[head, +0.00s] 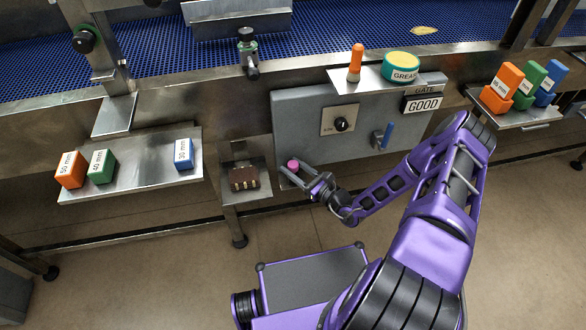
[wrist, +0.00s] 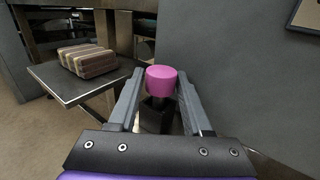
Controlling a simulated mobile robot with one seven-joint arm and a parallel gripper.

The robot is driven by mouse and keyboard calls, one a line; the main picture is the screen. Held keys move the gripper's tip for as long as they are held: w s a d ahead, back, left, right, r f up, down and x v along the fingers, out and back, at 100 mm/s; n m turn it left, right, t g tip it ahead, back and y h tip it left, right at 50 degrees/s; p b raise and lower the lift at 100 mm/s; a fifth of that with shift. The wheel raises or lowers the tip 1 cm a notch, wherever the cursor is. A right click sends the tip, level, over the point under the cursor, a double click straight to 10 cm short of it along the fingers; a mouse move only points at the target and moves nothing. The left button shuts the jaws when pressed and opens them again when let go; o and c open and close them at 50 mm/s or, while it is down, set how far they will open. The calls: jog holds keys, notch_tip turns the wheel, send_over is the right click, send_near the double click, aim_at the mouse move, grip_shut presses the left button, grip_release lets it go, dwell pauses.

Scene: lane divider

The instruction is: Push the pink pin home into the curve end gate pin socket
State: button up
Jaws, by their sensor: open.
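The pink pin (head: 293,165) shows its round pink head at the front of the grey cabinet's lower left area. In the wrist view the pink pin (wrist: 161,79) stands upright over a dark block, with a short dark shank under the head. My gripper (head: 306,180) is open with its fingers at the pin. In the wrist view my gripper (wrist: 160,95) has one finger on each side of the pin, with gaps to the head. The dark block (wrist: 157,115) below the pin may be the socket; its opening is hidden by the head.
A small steel shelf (head: 246,193) with a striped brown block (head: 243,178) is left of my gripper. The grey cabinet (head: 300,115) stands right behind the pin. It has a knob (head: 341,124) and a blue handle (head: 387,136). A left shelf (head: 140,172) holds coloured blocks.

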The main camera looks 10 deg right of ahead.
jog(key=shift+w+a, duration=0.1)
jog(key=shift+w, duration=0.1)
grip_shut()
notch_tip(320, 180, up, 28)
jog(key=p, duration=0.5)
dwell(0.6)
jog(key=shift+r+p, duration=0.15)
jog(key=shift+p, duration=0.2)
jog(key=shift+r+p, duration=1.05)
jog(key=shift+r, duration=1.55)
